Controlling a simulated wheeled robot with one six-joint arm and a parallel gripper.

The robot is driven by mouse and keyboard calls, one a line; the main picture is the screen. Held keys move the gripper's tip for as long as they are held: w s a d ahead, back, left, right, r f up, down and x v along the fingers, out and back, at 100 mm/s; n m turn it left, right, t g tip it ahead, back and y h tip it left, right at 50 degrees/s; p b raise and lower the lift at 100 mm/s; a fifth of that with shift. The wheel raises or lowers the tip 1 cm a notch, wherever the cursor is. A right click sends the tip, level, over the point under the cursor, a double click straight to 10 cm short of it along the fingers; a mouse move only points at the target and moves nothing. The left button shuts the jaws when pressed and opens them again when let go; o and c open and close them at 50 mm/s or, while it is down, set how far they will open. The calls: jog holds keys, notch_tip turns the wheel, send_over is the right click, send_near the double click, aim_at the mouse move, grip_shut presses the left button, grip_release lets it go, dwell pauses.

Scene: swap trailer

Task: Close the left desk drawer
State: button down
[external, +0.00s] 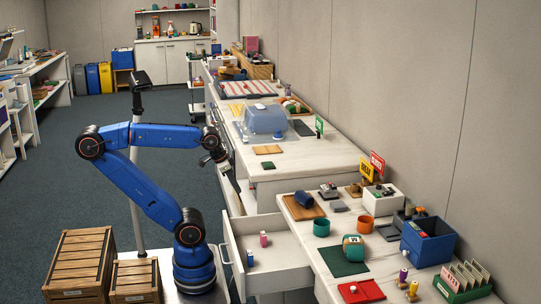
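A white desk drawer (233,263) is pulled out from the desk (385,262) toward the left of the picture. A small pink item (264,239) and a small purple-and-white item (250,258) are inside it. My gripper (236,187) points down beside the higher counter, above and behind the drawer's far end in the picture. It appears apart from the drawer front. The fingers are too small and dark to tell whether they are open or shut. I see nothing held in it.
Wooden crates (83,262) stand at the lower left near my base. The desk top carries an orange cup (365,224), a teal cup (321,227), a green mat (343,257) and a blue bin (427,248). The higher counter (300,157) adjoins behind. Carpet is clear at the left.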

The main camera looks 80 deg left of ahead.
notch_tip(320, 180, up, 15)
jog(key=w+d+m+g, duration=0.2)
jog(key=w+d+m, duration=0.2)
jog(key=d+m, duration=0.85)
jog(key=s+d+m, duration=0.5)
jog(key=d+m, duration=0.3)
jog(key=d, duration=0.3)
jog(key=s+d+m, duration=0.5)
jog(key=d+m, duration=0.3)
jog(key=d, duration=0.4)
jog(key=s+d+m+t, duration=0.2)
jog(key=s+d+m, duration=0.65)
jog(key=s, duration=0.35)
jog(key=w+f, duration=0.4)
jog(key=f, duration=0.6)
jog(key=w+f+n, duration=0.1)
jog(key=w+f, duration=0.3)
jog(key=f, duration=0.6)
jog(key=shift+f, duration=0.35)
